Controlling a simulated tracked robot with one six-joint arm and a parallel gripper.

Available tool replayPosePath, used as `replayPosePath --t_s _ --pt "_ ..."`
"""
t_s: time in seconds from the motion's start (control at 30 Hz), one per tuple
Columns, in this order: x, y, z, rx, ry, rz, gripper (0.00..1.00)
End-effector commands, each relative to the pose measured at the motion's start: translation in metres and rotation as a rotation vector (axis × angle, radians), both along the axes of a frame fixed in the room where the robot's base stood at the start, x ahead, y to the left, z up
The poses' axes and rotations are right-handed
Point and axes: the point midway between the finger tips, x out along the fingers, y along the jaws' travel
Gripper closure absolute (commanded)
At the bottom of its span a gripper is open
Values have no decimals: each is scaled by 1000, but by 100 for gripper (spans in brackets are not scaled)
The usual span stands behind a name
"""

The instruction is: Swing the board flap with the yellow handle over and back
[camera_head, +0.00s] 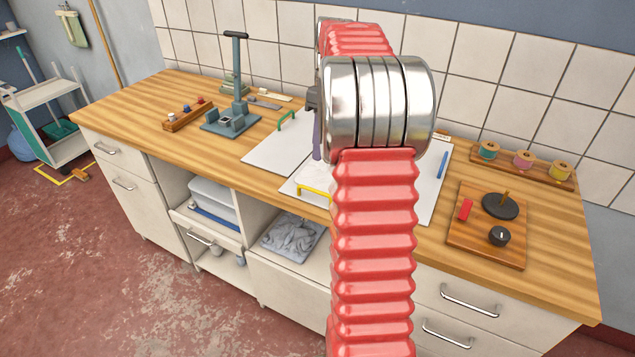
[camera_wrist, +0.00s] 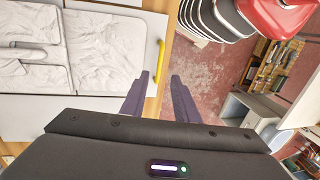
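The yellow handle (camera_head: 314,190) stands at the front edge of a white board panel (camera_head: 293,188) on the counter. In the wrist view the yellow handle (camera_wrist: 158,62) shows at the edge of the panel (camera_wrist: 146,40), just beyond my fingertips. In the head view my red arm hides most of my gripper and the middle of the board; one purple finger shows above the board. Another panel has a green handle (camera_head: 287,120).
A grey press-like stand (camera_head: 232,118) and a wooden block with knobs (camera_head: 188,115) stand left of the board. A blue pen-like item (camera_head: 442,165) lies on its right part. A wooden plate with knobs (camera_head: 487,250) and thread spools (camera_head: 523,160) are further right.

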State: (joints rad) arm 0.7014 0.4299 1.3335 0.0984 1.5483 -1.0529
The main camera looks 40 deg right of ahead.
Motion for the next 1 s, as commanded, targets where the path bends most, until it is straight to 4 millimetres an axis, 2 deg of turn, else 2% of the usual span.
replayPosePath --t_s 0.6,0.8,1.0 --pt "-6 18 -92 2 1 1 72" --pt "-6 20 -104 0 0 1 72" --pt "-6 20 -105 0 0 1 72"
